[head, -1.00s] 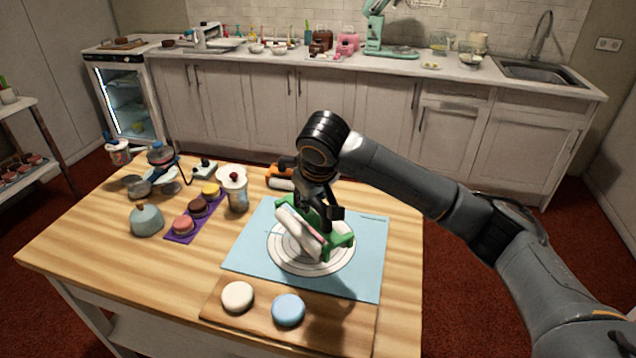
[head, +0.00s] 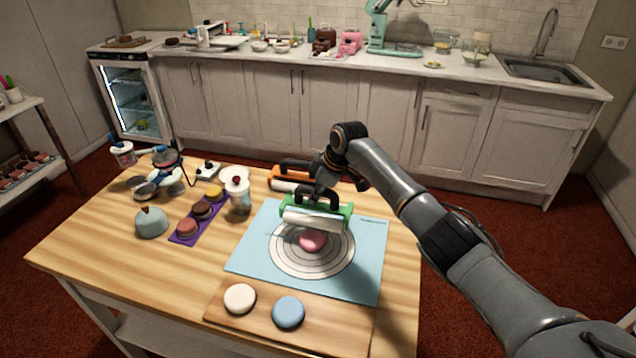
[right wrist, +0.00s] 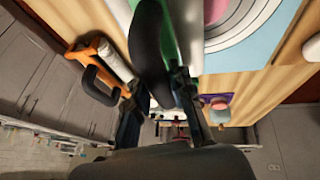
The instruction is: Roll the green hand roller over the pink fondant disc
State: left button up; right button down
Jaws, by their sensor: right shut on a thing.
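The green hand roller (head: 315,216) has a green frame and a white cylinder. It lies roughly level across the far part of the ringed white circle (head: 290,262) on the blue mat (head: 365,270). My right gripper (head: 318,192) is shut on its handle from above. The pink fondant disc (head: 312,241) lies near the circle's middle, just on the near side of the cylinder; I cannot tell whether they touch. In the right wrist view the roller's green frame (right wrist: 190,25) is beside my fingers, and part of the pink disc (right wrist: 214,10) shows beyond. My left gripper is not in view.
An orange-framed roller (head: 287,181) lies just behind the mat. A purple tray (head: 183,238) of several small cakes and a white jar (head: 237,190) stand left. A wooden board (head: 250,326) with cream (head: 240,298) and blue discs (head: 288,312) is in front.

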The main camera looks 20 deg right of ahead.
jog(key=s+a+p, duration=0.1)
jog(key=s+a+r+p, duration=0.1)
jog(key=s+p, duration=0.1)
jog(key=shift+s, duration=0.2)
pick_arm(q)
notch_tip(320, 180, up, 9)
jog(key=p, duration=0.5)
pick_arm(e)
jog(key=s+a, duration=0.5)
jog(key=s, duration=0.2)
pick_arm(q)
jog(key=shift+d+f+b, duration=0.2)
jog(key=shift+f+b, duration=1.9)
jog(key=shift+b, duration=0.05)
pick_arm(e)
jog(key=w+d+f, duration=0.1)
jog(key=w+d, duration=0.3)
jog(key=w, duration=0.2)
jog(key=shift+f, duration=0.15)
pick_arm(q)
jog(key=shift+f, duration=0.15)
pick_arm(e)
jog(key=shift+f, duration=0.25)
jog(key=shift+f+b, duration=0.55)
jog(key=shift+f, duration=0.3)
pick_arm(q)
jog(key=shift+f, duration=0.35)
